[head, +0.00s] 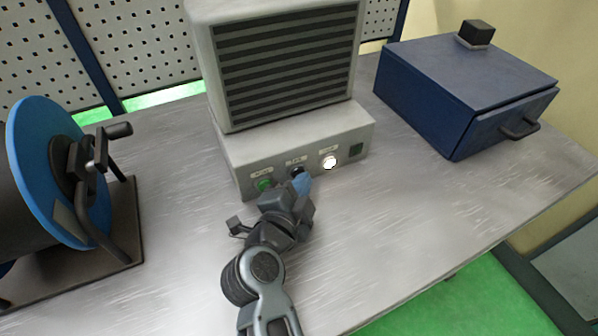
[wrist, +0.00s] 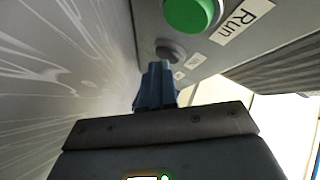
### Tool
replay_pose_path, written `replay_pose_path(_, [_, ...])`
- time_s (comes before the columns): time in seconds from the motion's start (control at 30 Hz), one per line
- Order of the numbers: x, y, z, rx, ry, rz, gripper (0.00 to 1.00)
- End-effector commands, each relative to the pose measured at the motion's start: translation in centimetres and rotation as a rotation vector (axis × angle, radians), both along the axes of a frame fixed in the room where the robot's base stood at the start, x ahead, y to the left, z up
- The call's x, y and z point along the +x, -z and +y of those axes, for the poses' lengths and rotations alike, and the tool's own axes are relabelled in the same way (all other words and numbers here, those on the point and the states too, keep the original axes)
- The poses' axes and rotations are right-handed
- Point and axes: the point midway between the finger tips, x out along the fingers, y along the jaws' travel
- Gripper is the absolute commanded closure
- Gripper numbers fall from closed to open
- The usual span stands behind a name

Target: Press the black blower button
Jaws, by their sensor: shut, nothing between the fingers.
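The black blower button (head: 297,171) is on the front panel of the grey blower unit (head: 225,150), between a green button (head: 264,184) and a lit white button (head: 330,162). My gripper (head: 302,180) is shut and empty, its blue fingertips right at the black button and partly covering it. In the wrist view the shut fingertips (wrist: 157,68) point at the dark button (wrist: 168,50), very close to it. I cannot tell whether they touch. The green button (wrist: 190,12), labelled "Run", is farther up in that view.
A blue reel on a stand (head: 60,170) is at the left. A dark blue box (head: 450,85) with a handle stands at the back right. The metal table (head: 420,210) is clear right of my arm. A pegboard (head: 140,45) is behind.

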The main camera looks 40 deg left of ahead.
Motion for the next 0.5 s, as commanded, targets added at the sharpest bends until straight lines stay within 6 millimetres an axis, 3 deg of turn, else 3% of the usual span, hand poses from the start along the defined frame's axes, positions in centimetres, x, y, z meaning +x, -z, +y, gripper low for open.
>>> replay_pose_path(0.5, [-0.31, -0.23, -0.79, -0.002, 0.000, 0.000, 1.00])
